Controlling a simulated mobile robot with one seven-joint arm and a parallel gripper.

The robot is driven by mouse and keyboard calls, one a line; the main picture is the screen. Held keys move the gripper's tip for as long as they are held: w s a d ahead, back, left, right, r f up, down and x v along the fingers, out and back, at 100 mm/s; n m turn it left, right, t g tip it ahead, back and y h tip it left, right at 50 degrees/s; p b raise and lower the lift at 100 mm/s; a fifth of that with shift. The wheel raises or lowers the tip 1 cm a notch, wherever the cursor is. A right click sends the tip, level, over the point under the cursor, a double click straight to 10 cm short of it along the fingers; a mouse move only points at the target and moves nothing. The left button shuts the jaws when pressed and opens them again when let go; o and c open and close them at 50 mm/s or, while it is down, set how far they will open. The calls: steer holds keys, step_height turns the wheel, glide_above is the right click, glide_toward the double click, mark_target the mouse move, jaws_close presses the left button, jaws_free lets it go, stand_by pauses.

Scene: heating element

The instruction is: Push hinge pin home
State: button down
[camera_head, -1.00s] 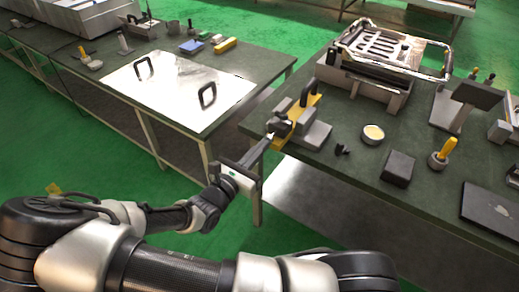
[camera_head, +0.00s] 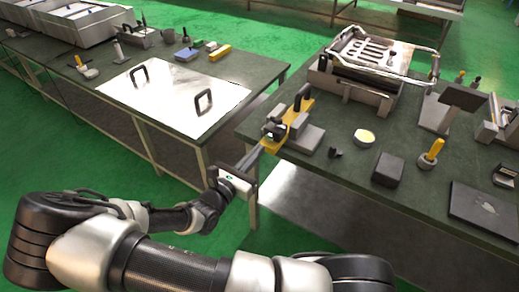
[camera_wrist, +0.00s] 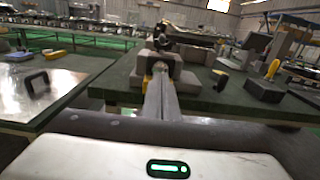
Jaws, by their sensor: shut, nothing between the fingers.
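The hinge fixture (camera_head: 290,132) sits at the near left corner of the right bench. It has a yellow base plate, grey blocks and a dark upright handle. A small rounded metal end, which looks like the hinge pin (camera_wrist: 160,67), faces me at the grey block in the wrist view. I cannot tell how deep it sits. My gripper (camera_head: 262,148) is shut and empty, its fingers pointing at the fixture's near side. The shut fingers (camera_wrist: 161,88) line up just below the pin end in the wrist view. Whether they touch it is unclear.
A metal frame with a slotted plate (camera_head: 378,58) stands behind the fixture. A round tin (camera_head: 364,137), dark block (camera_head: 393,168) and yellow-handled tool (camera_head: 431,152) lie to the right. The left bench carries a shiny panel with two handles (camera_head: 170,98). A floor gap separates the benches.

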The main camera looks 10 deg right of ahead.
steer(key=v, duration=1)
steer(key=shift+s, duration=0.2)
steer(key=shift+r, duration=0.1)
steer(key=s+d+r+m+g+y+p, duration=0.3)
steer(key=s+d+r+m+g+p, duration=0.4)
steer(key=r+m+g, duration=0.6)
steer(key=s+r+m+t+y+p, duration=0.2)
steer(key=r+m, duration=0.5)
steer(key=r, duration=0.5)
steer(key=s+d+r+m+t+y+p, duration=0.1)
steer(key=s+r+m+t+y+p, duration=0.2)
steer(key=r, duration=0.9)
steer(key=s+m+t+y, duration=0.1)
steer(key=s+m+y, duration=0.2)
steer(key=y, duration=0.2)
steer(key=shift+s+r+m, duration=0.2)
steer(key=shift+r+m, duration=0.1)
steer(key=shift+m, duration=0.1)
steer(key=shift+d, duration=0.1)
steer(key=shift+d, duration=0.1)
